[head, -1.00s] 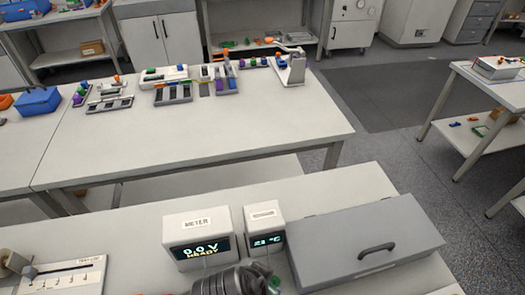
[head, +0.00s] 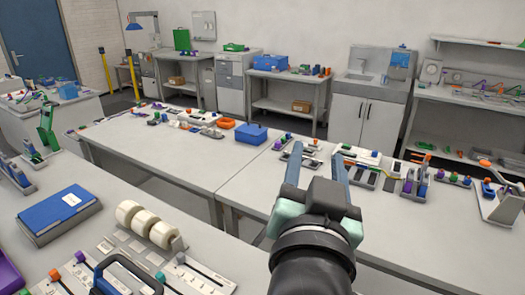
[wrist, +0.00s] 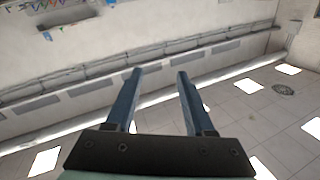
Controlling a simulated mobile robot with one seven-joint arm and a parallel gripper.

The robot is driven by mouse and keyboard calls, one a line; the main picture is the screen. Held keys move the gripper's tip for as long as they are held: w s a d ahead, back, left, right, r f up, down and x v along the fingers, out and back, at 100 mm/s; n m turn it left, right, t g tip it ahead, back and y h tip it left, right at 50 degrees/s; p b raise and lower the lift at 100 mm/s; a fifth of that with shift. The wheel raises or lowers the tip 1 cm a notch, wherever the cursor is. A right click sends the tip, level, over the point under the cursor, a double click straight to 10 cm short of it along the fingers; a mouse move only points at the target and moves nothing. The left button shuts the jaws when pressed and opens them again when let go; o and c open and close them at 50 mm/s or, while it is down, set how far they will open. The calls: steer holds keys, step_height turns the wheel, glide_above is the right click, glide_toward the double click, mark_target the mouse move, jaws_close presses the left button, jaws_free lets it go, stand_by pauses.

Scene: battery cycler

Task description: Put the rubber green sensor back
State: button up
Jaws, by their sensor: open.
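My gripper (head: 316,170) is raised in the middle of the head view, fingers apart and pointing up, with nothing between them. In the wrist view the two blue fingers (wrist: 160,85) are also parted and empty, facing a wall and a pale tiled surface with bright panels. I cannot tell which thing is the green sensor. Small green pieces show on the far bench, one near its back edge (head: 289,136) and another in the row on the right (head: 455,178); both are too small to identify.
The near bench holds a blue box (head: 60,212), tape rolls (head: 146,222) and a slotted panel (head: 200,280). Beyond a gap stand long benches with a blue case (head: 251,135), trays and parts. The middle bench top (head: 180,160) has clear room. A sink unit (head: 365,100) stands behind.

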steer(key=s+a+r+n+t+y, duration=0.1)
steer(key=s+a+r+t, duration=0.1)
steer(key=r, duration=0.5)
steer(key=s+a+r+n+t+y, duration=0.1)
steer(key=s+a+r+n+t, duration=0.1)
steer(key=r, duration=0.5)
steer(key=s+a+r+n+t+y, duration=0.2)
steer(key=s+a+r+t, duration=0.1)
steer(key=s+r+t, duration=0.2)
step_height(320, 180, up, 3)
steer(key=shift+s+a+f, duration=0.2)
steer(key=shift+s+a, duration=0.15)
steer(key=shift+a, duration=0.05)
steer(key=shift+s+f, duration=0.1)
